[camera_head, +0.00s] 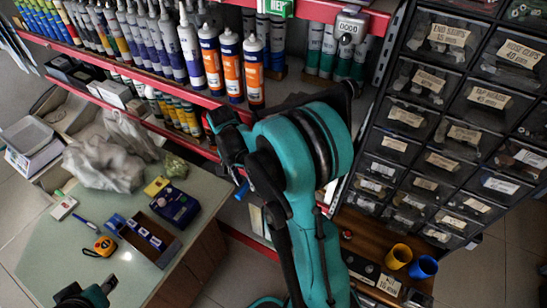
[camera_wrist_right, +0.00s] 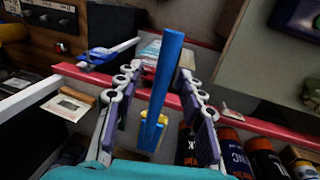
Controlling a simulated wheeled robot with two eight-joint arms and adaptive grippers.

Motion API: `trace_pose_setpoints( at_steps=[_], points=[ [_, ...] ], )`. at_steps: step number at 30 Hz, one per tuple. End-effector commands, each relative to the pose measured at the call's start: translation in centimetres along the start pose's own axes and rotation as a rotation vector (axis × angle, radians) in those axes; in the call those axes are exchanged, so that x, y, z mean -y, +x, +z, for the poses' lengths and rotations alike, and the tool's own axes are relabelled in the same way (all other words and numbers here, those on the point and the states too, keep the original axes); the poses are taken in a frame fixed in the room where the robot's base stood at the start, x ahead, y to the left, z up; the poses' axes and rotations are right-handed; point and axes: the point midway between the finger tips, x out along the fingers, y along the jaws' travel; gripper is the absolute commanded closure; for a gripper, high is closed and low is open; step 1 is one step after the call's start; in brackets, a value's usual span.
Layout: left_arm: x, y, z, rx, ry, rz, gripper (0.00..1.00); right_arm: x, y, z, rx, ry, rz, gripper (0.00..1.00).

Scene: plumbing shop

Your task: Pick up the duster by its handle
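The duster (camera_wrist_right: 165,80) shows in the right wrist view as a long blue handle with a yellow part at its lower end. My right gripper (camera_wrist_right: 160,72) is open, with one finger on each side of the blue handle. A gap shows beside the handle, and I cannot tell how deep it lies between the fingers. In the head view my teal right arm hides most of this gripper and the duster; only a small blue piece (camera_head: 242,190), perhaps the duster, shows beside it. My left gripper (camera_head: 88,294) is partly cut off at the bottom left, away from the duster.
A red-edged shelf (camera_head: 150,79) with several tubes stands behind my right arm. A drawer cabinet (camera_head: 396,143) is to the right, with a yellow cup (camera_head: 398,257) and a blue cup (camera_head: 423,267) below it. A glass-topped desk (camera_head: 65,250) with small items is at the left.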

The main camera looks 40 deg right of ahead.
Motion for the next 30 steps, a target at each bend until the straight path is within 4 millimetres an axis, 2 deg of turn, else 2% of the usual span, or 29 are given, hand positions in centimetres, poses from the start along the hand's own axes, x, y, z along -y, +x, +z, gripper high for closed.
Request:
trace_pose_setpoints(
  at_steps=[3,8,16,24,28,29,30],
  points=[
    [0.0,0.6,0.5,0.0,0.0,0.0,0.6,0.1,1.7,-0.1,0.0,0.002,0.001,0.61],
    [0.0,1.1,0.8,0.0,0.0,0.0,0.6,0.3,3.0,-0.3,0.0,0.0,0.0,0.61],
    [0.0,2.8,2.0,0.0,0.0,0.0,0.6,0.7,7.0,-0.8,-0.001,0.0,-0.001,0.61],
    [0.0,2.7,2.0,0.0,0.0,0.0,0.6,0.6,7.2,-0.8,-0.001,-0.001,-0.001,0.61],
    [0.0,2.7,2.0,0.0,0.0,0.0,0.6,0.6,7.2,-0.8,-0.001,-0.001,-0.001,0.95],
    [0.0,2.7,2.0,0.0,0.0,0.0,0.6,0.6,7.2,-0.8,-0.001,-0.001,-0.001,1.0],
    [0.0,2.7,2.0,0.0,0.0,0.0,0.6,0.6,7.2,-0.8,-0.001,-0.001,-0.001,1.0]
  ],
)
